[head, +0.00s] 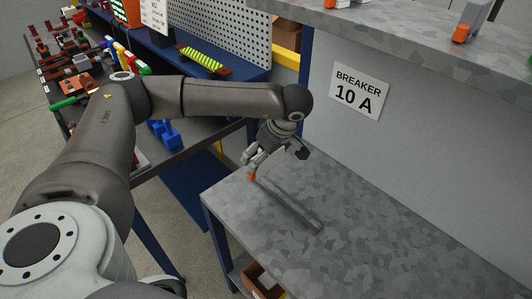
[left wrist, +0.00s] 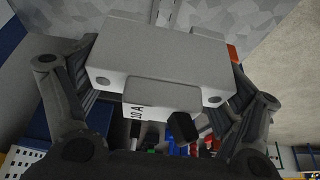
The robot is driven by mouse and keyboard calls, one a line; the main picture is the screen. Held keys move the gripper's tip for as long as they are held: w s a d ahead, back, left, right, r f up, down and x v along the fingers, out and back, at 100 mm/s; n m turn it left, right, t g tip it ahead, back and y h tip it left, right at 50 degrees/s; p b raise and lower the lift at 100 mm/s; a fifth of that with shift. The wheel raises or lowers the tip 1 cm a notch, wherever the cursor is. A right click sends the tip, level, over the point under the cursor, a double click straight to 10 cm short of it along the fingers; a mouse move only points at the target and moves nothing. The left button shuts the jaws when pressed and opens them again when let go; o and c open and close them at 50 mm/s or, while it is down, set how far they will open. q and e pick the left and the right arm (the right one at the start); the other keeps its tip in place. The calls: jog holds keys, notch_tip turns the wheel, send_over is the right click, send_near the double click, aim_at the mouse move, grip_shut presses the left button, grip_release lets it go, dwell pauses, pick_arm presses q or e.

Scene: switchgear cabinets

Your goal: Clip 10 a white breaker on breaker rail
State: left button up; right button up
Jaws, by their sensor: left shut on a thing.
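A white breaker (left wrist: 160,60) marked 10 A fills the middle of the left wrist view, with an orange part (left wrist: 232,53) at its right edge. My left gripper (left wrist: 165,95) has its fingers on both sides of the breaker and is shut on it. In the head view my left gripper (head: 276,153) is over the far left part of the grey metal table. Little of the breaker shows there beyond an orange tip. A dark narrow rail (head: 298,209) runs along the table just below the gripper. Whether the breaker touches the rail cannot be told. My right gripper is not in view.
A sign reading BREAKER 10 A (head: 357,92) is on the grey back panel. A shelf (head: 400,30) above holds grey and orange parts. A cluttered dark bench (head: 190,140) stands to the left. The right part of the metal table (head: 400,245) is clear.

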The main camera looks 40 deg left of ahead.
aim_at(262, 180)
pick_arm(q)
jog(key=shift+f+b, duration=0.8)
notch_tip(262, 180, down, 3)
jog(key=b, duration=0.2)
jog(key=shift+f+b, duration=0.15)
jog(key=shift+b, duration=0.15)
jog(key=shift+w+f+b, duration=0.1)
jog(key=shift+f+b, duration=0.25)
jog(key=shift+f, duration=0.15)
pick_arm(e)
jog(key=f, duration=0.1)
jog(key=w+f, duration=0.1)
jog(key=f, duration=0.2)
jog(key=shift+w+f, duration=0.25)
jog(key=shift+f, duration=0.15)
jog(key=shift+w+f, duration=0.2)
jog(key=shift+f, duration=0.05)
pick_arm(q)
jog(key=shift+d+f+b, duration=0.1)
jog(key=shift+f+b, duration=1.1)
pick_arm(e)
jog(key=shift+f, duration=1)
